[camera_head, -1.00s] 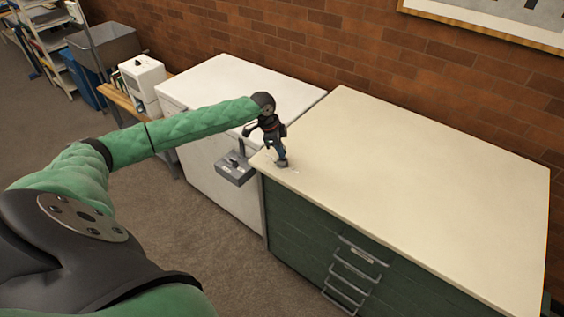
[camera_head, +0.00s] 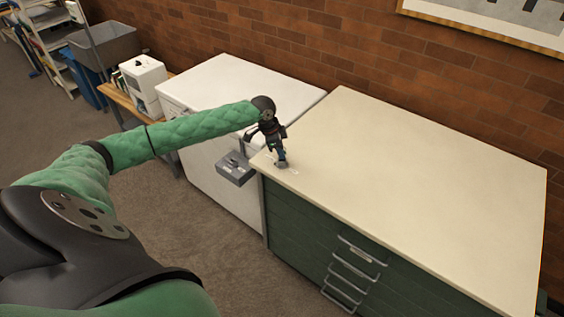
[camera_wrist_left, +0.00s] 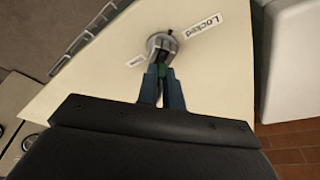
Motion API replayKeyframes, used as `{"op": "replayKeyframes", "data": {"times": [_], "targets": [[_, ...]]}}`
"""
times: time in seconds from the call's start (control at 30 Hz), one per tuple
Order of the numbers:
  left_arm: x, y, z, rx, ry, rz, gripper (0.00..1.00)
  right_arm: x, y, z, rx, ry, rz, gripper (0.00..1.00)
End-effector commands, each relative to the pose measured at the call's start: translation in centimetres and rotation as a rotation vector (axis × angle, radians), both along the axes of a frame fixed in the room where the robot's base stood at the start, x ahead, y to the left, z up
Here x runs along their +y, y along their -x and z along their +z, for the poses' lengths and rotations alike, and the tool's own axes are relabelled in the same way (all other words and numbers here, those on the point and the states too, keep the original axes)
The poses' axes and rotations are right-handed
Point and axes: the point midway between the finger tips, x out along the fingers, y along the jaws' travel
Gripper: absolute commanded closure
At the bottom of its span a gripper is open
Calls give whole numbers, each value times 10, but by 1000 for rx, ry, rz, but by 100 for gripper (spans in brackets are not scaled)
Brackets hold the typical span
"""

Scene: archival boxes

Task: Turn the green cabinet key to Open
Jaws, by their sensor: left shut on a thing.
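The green cabinet key (camera_wrist_left: 168,74) shows as a small green piece between my left fingers in the left wrist view. My left gripper (camera_wrist_left: 163,88) is shut on it. The key sits at a round grey lock (camera_wrist_left: 162,44) on the cream top; the fingers hide much of the key. A "Locked" label (camera_wrist_left: 202,27) is to the upper right of the lock and a small "Open" label (camera_wrist_left: 134,62) is to its lower left. In the head view my left gripper (camera_head: 281,158) points down at the near left corner of the cabinet top.
The green cabinet (camera_head: 310,235) has a wide, clear cream top (camera_head: 420,190) and drawer handles in front. A white cabinet (camera_head: 215,195) stands to its left, with a grey box (camera_head: 235,170) on its front near my wrist. A brick wall is behind.

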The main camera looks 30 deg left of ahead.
Motion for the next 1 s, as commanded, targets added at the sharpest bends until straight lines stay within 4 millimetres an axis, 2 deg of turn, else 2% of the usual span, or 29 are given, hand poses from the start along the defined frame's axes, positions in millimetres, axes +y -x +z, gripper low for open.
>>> {"op": "replayKeyframes", "data": {"times": [0.2, 0.4, 0.57, 0.9, 1.0], "targets": [[0, 1, 0, 0, 0, 32, 100, -16, 25, 1, 18, 12, 2, 64], [-1, 1, 2, 1, 0, 94, 100, -24, 39, 7, 34, 20, 3, 64], [-1, 1, 2, 1, 1, 152, 100, -24, 39, 14, 29, 19, 2, 64], [-2, 1, 2, 0, 1, 281, 100, -3, 33, 31, 23, 1, -2, 64], [-2, 2, 2, 0, 1, 320, 100, -2, 33, 35, 24, 1, -1, 64]]}}
